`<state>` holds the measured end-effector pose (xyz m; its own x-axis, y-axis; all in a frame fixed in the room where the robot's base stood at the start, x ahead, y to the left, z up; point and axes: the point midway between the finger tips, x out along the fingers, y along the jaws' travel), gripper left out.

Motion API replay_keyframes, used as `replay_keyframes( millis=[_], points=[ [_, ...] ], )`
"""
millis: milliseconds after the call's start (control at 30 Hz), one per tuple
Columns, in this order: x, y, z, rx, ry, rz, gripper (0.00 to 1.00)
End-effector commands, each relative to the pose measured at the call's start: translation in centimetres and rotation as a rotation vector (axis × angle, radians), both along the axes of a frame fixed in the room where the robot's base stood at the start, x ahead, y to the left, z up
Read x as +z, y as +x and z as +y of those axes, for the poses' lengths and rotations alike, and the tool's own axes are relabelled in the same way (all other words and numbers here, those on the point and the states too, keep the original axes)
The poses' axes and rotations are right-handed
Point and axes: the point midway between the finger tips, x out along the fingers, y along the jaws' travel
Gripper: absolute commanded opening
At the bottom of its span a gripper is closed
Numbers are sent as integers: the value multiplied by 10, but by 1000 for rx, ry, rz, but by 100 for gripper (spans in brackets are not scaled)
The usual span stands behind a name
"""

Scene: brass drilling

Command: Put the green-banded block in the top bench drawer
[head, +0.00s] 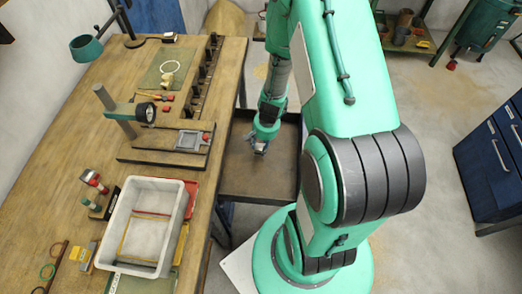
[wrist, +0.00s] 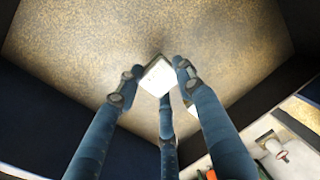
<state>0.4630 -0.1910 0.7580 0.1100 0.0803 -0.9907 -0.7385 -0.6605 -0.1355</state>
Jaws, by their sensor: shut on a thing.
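The top bench drawer (head: 240,184) stands pulled out from the bench's right side, and its brown floor looks bare in the head view. My gripper (head: 260,149) points down into the drawer's area. In the wrist view my gripper (wrist: 158,80) has its blue fingers closed around a small block (wrist: 157,76) with a pale, whitish face. No green band shows on the visible face, so I cannot confirm its marking. The speckled brown drawer floor (wrist: 100,45) lies beneath it. I cannot tell whether the block touches the floor.
A white bin (head: 120,235) stands on the wooden bench (head: 70,170), near a vise (head: 192,140) and a lamp (head: 87,47). Dark drawer walls (wrist: 40,110) surround my fingers. A blue cabinet (head: 495,150) stands at the far right, with open floor before it.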

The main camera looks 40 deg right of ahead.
Motion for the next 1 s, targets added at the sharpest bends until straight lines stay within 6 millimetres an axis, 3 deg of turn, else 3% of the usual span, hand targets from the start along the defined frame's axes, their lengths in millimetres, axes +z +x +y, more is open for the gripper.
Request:
replay_keyframes(
  millis=[100,233,767,800,900,1000],
  points=[
    [-20,-2,1,0,2,3,0],
    [-32,-1,1,1,1,1,0],
    [-38,-1,1,1,1,1,0],
    [-38,-2,1,1,1,2,41],
    [-38,-2,1,1,1,2,56],
    [-38,-2,1,1,1,2,56]
  ],
)
